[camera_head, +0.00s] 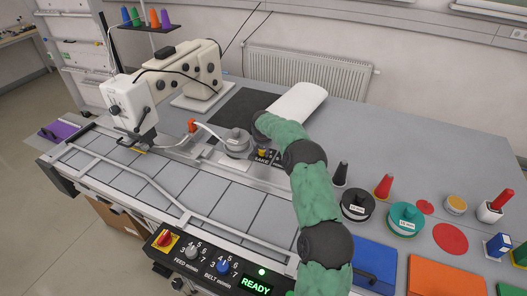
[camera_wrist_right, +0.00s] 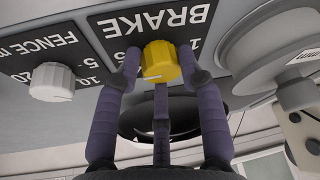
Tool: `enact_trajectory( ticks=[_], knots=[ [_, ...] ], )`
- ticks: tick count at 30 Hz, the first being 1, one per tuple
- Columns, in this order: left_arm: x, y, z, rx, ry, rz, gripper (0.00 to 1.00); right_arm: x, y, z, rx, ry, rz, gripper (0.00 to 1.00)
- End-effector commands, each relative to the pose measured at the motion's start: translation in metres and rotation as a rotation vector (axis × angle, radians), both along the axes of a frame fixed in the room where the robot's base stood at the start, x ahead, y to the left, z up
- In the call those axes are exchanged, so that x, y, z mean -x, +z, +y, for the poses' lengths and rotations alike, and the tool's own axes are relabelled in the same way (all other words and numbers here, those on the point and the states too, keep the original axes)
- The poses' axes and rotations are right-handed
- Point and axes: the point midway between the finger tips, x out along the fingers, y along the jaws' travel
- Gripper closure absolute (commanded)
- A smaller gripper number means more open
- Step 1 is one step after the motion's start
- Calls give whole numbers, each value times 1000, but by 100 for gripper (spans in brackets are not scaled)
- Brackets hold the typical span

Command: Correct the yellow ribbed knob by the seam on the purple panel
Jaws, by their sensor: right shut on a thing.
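The yellow ribbed knob (camera_wrist_right: 160,62) sits on a black plate (camera_wrist_right: 120,22) lettered BRAKE, with a scale partly hidden by my fingers. My right gripper (camera_wrist_right: 158,68) has its purple fingers closed on both sides of the knob, and a third finger lies below it. A pale pointer line shows on the knob's face. The panel around the knob looks black and grey, not purple. My left gripper is not in view.
A white knob (camera_wrist_right: 52,82) on a FENCE scale is left of the yellow one in the wrist view. A grey round spool-like part (camera_head: 237,143) stands close by. Spools and cones (camera_head: 357,204) stand on the right. A purple item (camera_head: 58,131) lies far left.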

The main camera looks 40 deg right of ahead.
Motion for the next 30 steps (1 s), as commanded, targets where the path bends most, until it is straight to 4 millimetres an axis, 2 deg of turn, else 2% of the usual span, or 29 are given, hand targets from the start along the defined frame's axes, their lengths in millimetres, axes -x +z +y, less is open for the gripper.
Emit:
enact_trajectory(
  ticks=[1,16,17,18,19,30],
  knots=[
    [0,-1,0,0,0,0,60,-7,6,1,5,-6,-22,93],
    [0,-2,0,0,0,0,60,-7,9,0,6,-26,-25,93],
    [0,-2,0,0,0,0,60,-7,9,0,6,-26,-25,55],
    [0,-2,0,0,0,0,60,-7,9,0,6,-26,-26,43],
    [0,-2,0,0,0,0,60,-7,9,0,6,-26,-24,40],
    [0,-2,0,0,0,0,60,-3,4,-1,3,-26,-12,40]
  ],
)
